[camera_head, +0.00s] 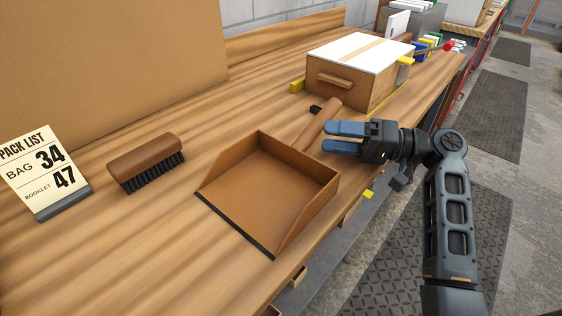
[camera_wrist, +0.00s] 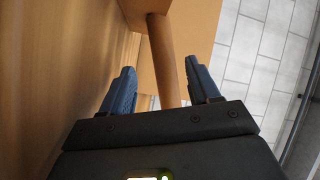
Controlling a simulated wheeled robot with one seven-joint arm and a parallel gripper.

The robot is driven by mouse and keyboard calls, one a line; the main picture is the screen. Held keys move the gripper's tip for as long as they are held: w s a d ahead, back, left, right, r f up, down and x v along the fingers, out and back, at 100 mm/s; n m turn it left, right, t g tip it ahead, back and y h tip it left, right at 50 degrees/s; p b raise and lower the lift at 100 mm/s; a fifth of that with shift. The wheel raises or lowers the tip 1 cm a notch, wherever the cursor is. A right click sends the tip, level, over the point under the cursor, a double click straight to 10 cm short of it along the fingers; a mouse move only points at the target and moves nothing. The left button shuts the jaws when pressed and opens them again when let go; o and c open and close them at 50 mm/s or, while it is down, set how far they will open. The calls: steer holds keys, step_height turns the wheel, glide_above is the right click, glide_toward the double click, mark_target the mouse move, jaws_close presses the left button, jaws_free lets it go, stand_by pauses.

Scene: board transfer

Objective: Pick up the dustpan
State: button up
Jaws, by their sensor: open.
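A brown dustpan (camera_head: 270,185) with a dark front lip lies on the wooden workbench. Its open side faces the front left, and its round handle (camera_head: 318,124) points to the back right. My gripper (camera_head: 329,137) is open, its two blue fingers pointing left beside the handle. In the wrist view the handle (camera_wrist: 166,62) appears in the gap between the two fingertips of my gripper (camera_wrist: 160,78), running down behind the gripper body. I cannot tell whether a finger touches it. The dustpan's pan (camera_wrist: 145,8) shows only in part at the top there.
A brown brush (camera_head: 146,162) with black bristles lies left of the dustpan, near a pack list sign (camera_head: 42,172). A wooden box (camera_head: 352,75) with a white and tan top stands behind the handle. The workbench (camera_head: 130,260) is clear at front left; its right edge lies below my gripper.

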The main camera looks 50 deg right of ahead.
mark_target(291, 152)
steer(key=x, duration=0.4)
steer(key=p+x, duration=0.1)
steer(key=x, duration=0.1)
steer(key=shift+w+r, duration=0.3)
steer(key=shift+r, duration=0.05)
steer(key=shift+c, duration=0.2)
jaws_close()
steer(key=shift+r, duration=0.1)
